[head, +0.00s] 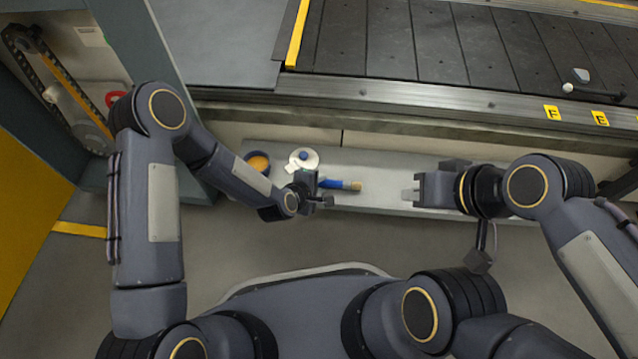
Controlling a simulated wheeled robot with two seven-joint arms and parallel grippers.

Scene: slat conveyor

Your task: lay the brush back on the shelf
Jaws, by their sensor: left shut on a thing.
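The brush (340,184) has a blue handle and a tan end that points right. My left gripper (316,190) is shut on the handle's left part, which it hides. The brush appears over the long grey shelf (385,198) below the conveyor; whether it touches the shelf I cannot tell. My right gripper (408,193) is over the shelf further right, apart from the brush. I cannot tell whether its jaws are open.
A blue bowl with orange contents (258,162) and a white round item with a blue centre (304,158) are at the shelf's left end. The slat conveyor (430,45) runs behind, with a small pale object (581,75) near its edge. Bare shelf shows between my grippers.

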